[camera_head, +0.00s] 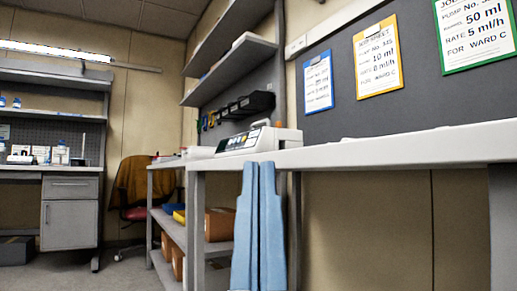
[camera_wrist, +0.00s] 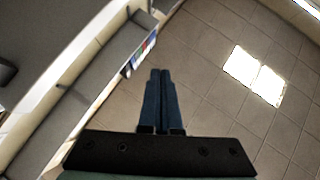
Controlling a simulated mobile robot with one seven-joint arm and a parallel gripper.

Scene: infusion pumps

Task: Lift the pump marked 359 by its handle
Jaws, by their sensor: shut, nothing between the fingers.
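A white pump (camera_head: 258,139) with a dark front panel, buttons and a handle-like bar on top stands on the bench. I cannot read a number on it, so I cannot tell whether it is pump 359. My gripper (camera_head: 260,164) points up in front of the bench, its two blue fingers pressed together and empty. In the head view the fingertips overlap the bench edge just below the pump and hide part of it. In the wrist view the shut fingers (camera_wrist: 160,72) point over the tiled floor, and no pump can be made out clearly.
The bench top (camera_head: 420,143) runs to the right, with shelves (camera_head: 232,70) above its left part. A brown box (camera_head: 219,224) sits on the lower shelf. Job sheets in blue (camera_head: 318,82), yellow (camera_head: 377,58) and green (camera_head: 476,32) frames hang on the wall board.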

